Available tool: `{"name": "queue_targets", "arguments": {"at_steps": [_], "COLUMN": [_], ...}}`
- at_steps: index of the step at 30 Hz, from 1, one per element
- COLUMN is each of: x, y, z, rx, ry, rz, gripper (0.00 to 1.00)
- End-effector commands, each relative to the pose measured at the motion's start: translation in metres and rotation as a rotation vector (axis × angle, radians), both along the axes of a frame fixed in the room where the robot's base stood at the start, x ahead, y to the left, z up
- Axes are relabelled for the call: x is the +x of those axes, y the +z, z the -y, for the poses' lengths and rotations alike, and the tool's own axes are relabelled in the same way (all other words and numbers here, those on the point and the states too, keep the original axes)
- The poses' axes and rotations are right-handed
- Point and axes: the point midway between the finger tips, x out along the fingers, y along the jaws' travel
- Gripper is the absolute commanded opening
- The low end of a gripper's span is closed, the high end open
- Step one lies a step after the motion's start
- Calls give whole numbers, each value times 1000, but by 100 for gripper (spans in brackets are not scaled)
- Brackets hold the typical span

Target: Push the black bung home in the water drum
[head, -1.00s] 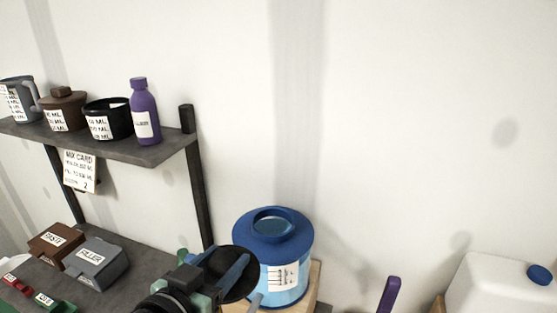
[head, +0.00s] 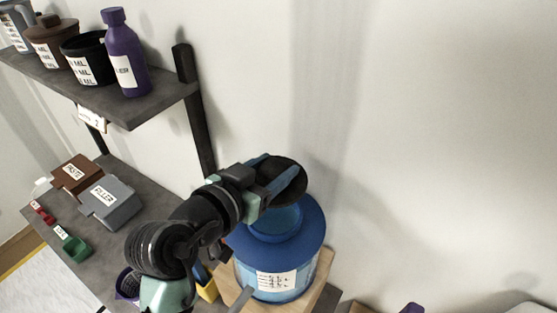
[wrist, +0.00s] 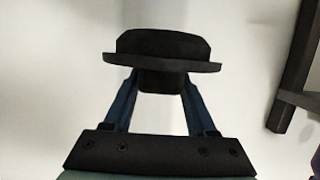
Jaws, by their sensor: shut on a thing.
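The water drum (head: 292,263) is blue with a white label and stands on a wooden block, low in the middle of the head view. Its round top opening (head: 276,222) shows open, partly behind my gripper. The black bung (head: 290,180) is a dark disc with a raised cap, held above the drum's neck and apart from it as far as I can tell. My gripper (head: 270,184) is shut on the bung. In the wrist view the bung (wrist: 163,48) sits between my two blue fingers, with its narrow plug part between them and its flange across the tips.
A shelf (head: 150,107) with a purple bottle (head: 124,55) and black pot (head: 86,58) is at upper left. A bench below holds a brown box (head: 77,173) and grey filler box (head: 110,203). A dark shelf post (head: 194,110) stands left of my gripper. Bare wall lies to the right.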

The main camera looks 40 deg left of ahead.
Motion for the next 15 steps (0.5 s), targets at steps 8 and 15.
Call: {"name": "queue_targets", "arguments": {"at_steps": [8, 15], "x": [-1, -1], "y": [1, -15], "z": [0, 0], "rx": [1, 0], "ry": [-1, -1], "rz": [3, 2], "gripper": [0, 0]}}
